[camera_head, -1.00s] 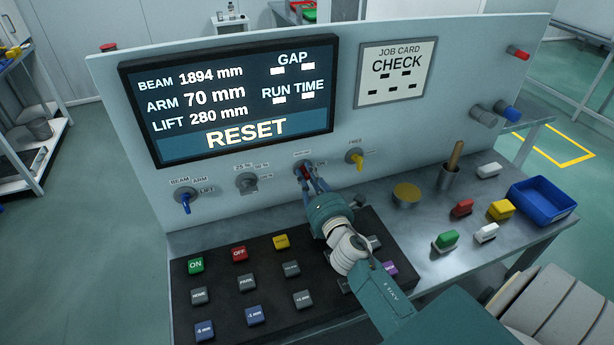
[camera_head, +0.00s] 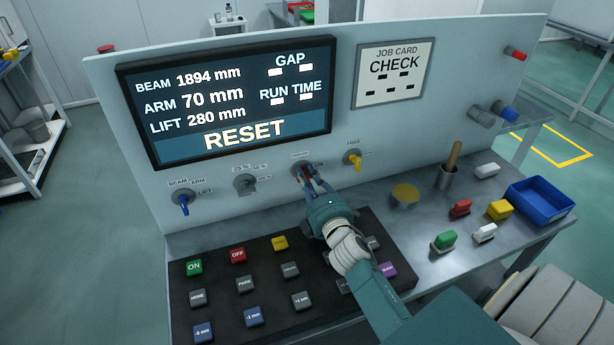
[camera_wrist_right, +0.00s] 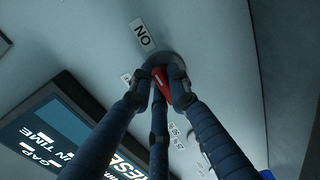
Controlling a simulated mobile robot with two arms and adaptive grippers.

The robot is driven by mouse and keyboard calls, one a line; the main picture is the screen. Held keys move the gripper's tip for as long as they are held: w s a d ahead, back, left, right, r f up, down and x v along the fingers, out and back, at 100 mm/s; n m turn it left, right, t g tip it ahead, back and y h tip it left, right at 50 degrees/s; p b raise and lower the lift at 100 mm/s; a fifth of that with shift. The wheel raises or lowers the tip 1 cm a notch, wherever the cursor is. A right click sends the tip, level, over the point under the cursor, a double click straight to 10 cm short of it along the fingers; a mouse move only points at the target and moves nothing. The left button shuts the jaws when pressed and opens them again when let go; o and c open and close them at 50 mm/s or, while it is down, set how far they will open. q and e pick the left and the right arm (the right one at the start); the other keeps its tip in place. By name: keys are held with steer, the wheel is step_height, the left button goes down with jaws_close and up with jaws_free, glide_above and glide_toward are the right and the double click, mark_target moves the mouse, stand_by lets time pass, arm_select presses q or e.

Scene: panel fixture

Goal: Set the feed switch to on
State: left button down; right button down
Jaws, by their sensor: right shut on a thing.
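The feed switch is a round dial (camera_head: 300,169) with a red knob on the grey upright panel, below the right end of the screen. An ON label stands to its right, and its other label is too small to read. My right gripper (camera_head: 309,178) is shut on the red knob. In the right wrist view, the red knob (camera_wrist_right: 162,84) sits between the blue fingers of the right gripper (camera_wrist_right: 160,78), near the ON label (camera_wrist_right: 142,34). The fingers partly hide the knob, so its exact setting is hard to tell. My left gripper is not in view.
A blue-handled switch (camera_head: 184,203), a grey selector (camera_head: 245,184) and a yellow-handled switch (camera_head: 353,160) flank the feed switch. A black button board (camera_head: 265,270) lies below my right arm. A cup (camera_head: 447,177) and a blue tray (camera_head: 541,203) stand to the right.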

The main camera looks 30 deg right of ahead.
stand_by(0.4)
steer(key=c, duration=1.7)
jaws_free()
steer(key=shift+o, duration=0.2)
steer(key=v, duration=1.2)
steer(key=shift+r, duration=0.15)
